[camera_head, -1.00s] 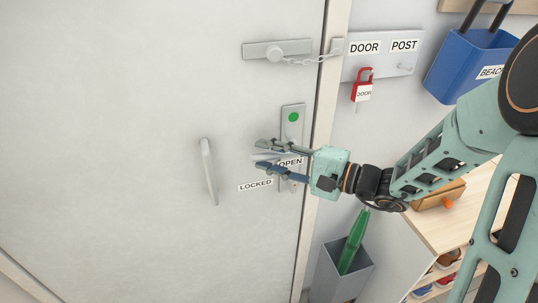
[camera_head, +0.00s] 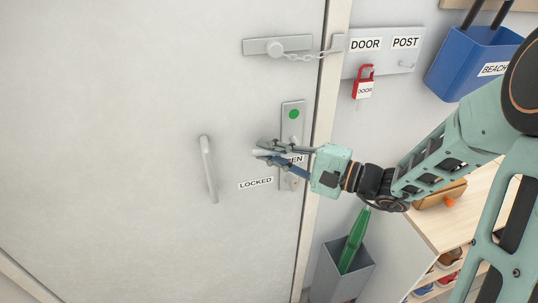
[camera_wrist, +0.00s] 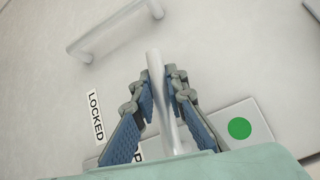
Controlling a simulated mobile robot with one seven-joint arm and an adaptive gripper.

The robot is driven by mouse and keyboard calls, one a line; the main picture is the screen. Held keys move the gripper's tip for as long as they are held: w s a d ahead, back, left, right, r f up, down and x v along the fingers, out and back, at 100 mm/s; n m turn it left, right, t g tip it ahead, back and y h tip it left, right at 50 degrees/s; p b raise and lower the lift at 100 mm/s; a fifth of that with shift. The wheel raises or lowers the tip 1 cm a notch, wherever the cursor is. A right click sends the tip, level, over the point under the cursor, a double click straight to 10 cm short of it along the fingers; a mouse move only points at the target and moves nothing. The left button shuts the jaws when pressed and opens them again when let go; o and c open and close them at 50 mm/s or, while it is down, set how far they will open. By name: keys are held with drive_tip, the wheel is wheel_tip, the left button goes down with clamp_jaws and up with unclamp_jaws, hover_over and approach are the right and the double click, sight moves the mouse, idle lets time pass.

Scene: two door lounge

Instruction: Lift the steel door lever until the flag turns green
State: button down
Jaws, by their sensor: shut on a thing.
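The steel door lever (camera_wrist: 157,75) lies between the blue finger pads of my gripper (camera_wrist: 158,90), which is shut on it. In the head view my gripper (camera_head: 268,153) covers most of the lever, and only its pale end shows past the fingertips. The lever points left from the lock plate (camera_head: 293,112). The round flag (camera_head: 294,114) on the plate is green; it shows green in the wrist view too (camera_wrist: 239,128). The OPEN label (camera_head: 297,160) is partly hidden by my fingers. The LOCKED label (camera_head: 256,184) is in clear view below the lever.
A pull handle (camera_head: 209,170) is on the door (camera_head: 120,130) left of the lever. A shelf (camera_head: 440,222) and an umbrella bin (camera_head: 340,275) stand at the lower right.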

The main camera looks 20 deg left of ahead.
drive_tip(key=shift+w+d+r+m+t+y+b, duration=0.1)
drive_tip(key=shift+d+r+m+t+y+b, duration=0.1)
drive_tip(key=shift+r+m+y+b, duration=0.25)
drive_tip(key=shift+d+r+m+t+y+b, duration=0.1)
drive_tip(key=shift+r+m+t+y+b, duration=0.1)
drive_tip(key=shift+m+y+b, duration=0.35)
drive_tip(key=shift+w+d+r+m+t+y+b, duration=0.1)
drive_tip(key=shift+r+m+t+y+b, duration=0.2)
drive_tip(key=shift+r+m, duration=0.2)
drive_tip(key=shift+w+d+r+m+t+y+b, duration=0.1)
drive_tip(key=shift+r+m+t+y+b, duration=0.1)
drive_tip(key=shift+r+m+y, duration=0.25)
drive_tip(key=shift+f, duration=0.1)
drive_tip(key=c, duration=1.9)
unclamp_jaws()
drive_tip(key=v, duration=1.2)
drive_tip(key=shift+h, duration=0.25)
